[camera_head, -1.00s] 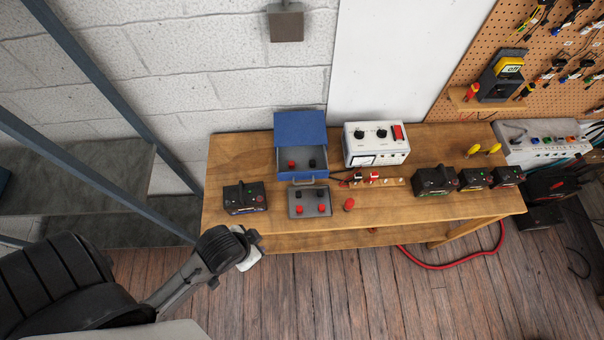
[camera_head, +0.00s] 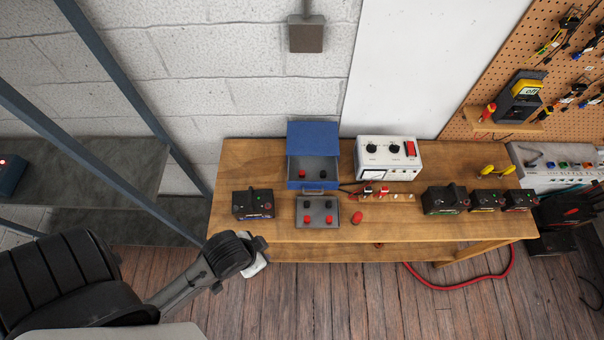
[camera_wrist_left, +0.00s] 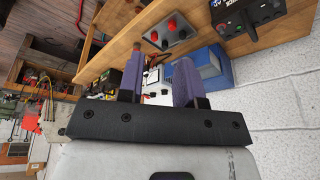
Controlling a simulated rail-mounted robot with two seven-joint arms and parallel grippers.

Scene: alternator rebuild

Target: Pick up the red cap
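Several red caps or knobs are in the head view, and I cannot tell which one the task names. A loose red cap (camera_head: 357,217) lies on the wooden bench, right of a grey tray (camera_head: 318,214). The tray holds a red cap (camera_head: 309,222), another red cap (camera_head: 329,220) and dark ones. One more red cap (camera_head: 302,174) sits beside a black one in the blue box's open drawer. My left gripper (camera_head: 254,266) is at the bench's front edge, apart from all of them; in the left wrist view (camera_wrist_left: 160,65) its fingers are spread and empty. My right gripper is not in view.
The blue box (camera_head: 313,138) and a white meter unit (camera_head: 388,157) stand at the back of the wooden bench (camera_head: 275,233). Black battery-like boxes stand left (camera_head: 252,203) and right (camera_head: 445,199). A metal shelf frame (camera_head: 140,140) is at the left.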

